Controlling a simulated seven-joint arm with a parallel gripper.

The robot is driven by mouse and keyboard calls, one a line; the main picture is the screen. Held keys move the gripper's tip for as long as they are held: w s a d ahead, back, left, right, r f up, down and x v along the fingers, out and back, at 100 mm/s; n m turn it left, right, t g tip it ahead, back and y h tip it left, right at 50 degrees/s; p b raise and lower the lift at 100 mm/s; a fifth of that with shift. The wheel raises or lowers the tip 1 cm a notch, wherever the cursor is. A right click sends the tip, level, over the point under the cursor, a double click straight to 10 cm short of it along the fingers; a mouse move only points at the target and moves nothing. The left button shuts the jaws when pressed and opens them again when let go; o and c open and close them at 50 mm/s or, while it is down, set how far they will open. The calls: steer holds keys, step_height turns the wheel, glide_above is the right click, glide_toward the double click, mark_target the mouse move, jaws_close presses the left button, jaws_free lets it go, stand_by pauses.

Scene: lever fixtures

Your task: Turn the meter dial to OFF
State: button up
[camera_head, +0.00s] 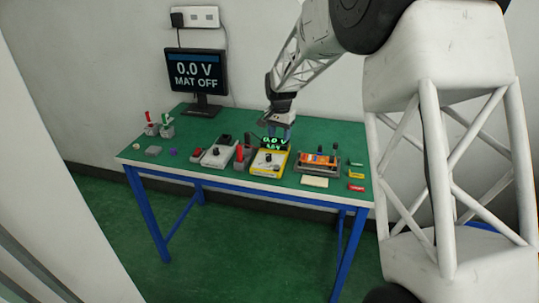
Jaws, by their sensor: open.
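A yellow meter (268,163) with a pale face stands near the middle front of the green table. Its lit green display reads about 0.0 V. A small dark dial (267,159) shows on its face; its pointer and the markings are too small to read. My gripper (281,135) is open and points down just behind and above the meter's display end. It appears empty. Whether it touches the meter cannot be told.
A monitor (197,76) at the back reads "0.0 V MAT OFF". A grey device (217,153) and a red-handled item (240,156) stand left of the meter. An orange device (318,160) in a dark tray stands right.

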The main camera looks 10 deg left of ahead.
glide_toward(269, 158)
steer(key=shift+w+a+f, duration=0.15)
steer(key=shift+w+f, duration=0.55)
steer(key=shift+w, duration=0.2)
steer(key=shift+f, duration=0.1)
steer(key=shift+f, duration=3.8)
steer(key=c, duration=0.9)
